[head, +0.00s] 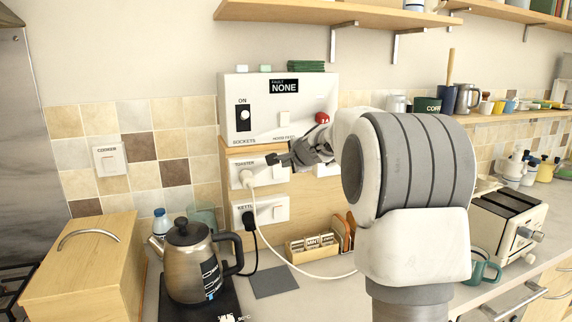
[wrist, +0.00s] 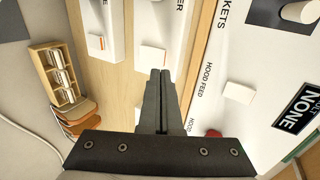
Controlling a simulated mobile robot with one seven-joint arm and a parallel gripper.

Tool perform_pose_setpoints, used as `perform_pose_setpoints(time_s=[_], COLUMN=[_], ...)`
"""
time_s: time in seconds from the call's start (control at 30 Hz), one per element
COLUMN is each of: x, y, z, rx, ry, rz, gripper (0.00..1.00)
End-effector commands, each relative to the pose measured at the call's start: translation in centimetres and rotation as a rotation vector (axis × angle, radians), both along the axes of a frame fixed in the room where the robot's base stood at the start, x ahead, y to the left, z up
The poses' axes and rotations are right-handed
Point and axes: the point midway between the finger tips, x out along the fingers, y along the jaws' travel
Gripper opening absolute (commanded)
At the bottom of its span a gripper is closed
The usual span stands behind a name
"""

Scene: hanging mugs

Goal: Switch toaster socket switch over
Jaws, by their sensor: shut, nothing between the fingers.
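The toaster socket (head: 262,177) is a white wall plate below the fuse box, with a white plug at its left and a rocker switch (head: 279,174) at its right. In the wrist view the toaster switch (wrist: 152,57) is a pale square just beyond my fingertips. My gripper (head: 272,159) is shut and empty, close in front of the plate's upper right. Its two dark fingers (wrist: 160,73) lie together in the wrist view, overlapping the switch's edge. I cannot tell whether they touch it.
The kettle socket (head: 262,212) sits directly below, with a black plug and its own switch (wrist: 96,42). The fuse box (head: 310,96) is above. A kettle (head: 190,265), a small wooden rack (head: 312,246) and a trailing white cord occupy the counter below.

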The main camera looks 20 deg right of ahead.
Motion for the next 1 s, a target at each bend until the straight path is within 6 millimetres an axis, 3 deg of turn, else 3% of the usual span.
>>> perform_pose_setpoints(time_s=[0.3, 0.5, 1.0], x=[-5.0, -7.1, -7.8], y=[0.0, 0.0, 0.0], z=[4.2, 5.7, 6.2], rx=[0.000, 0.000, 0.001], ry=[-0.003, -0.001, 0.000], rz=[-0.001, -0.001, 0.000], gripper=[0.00, 0.00, 0.00])
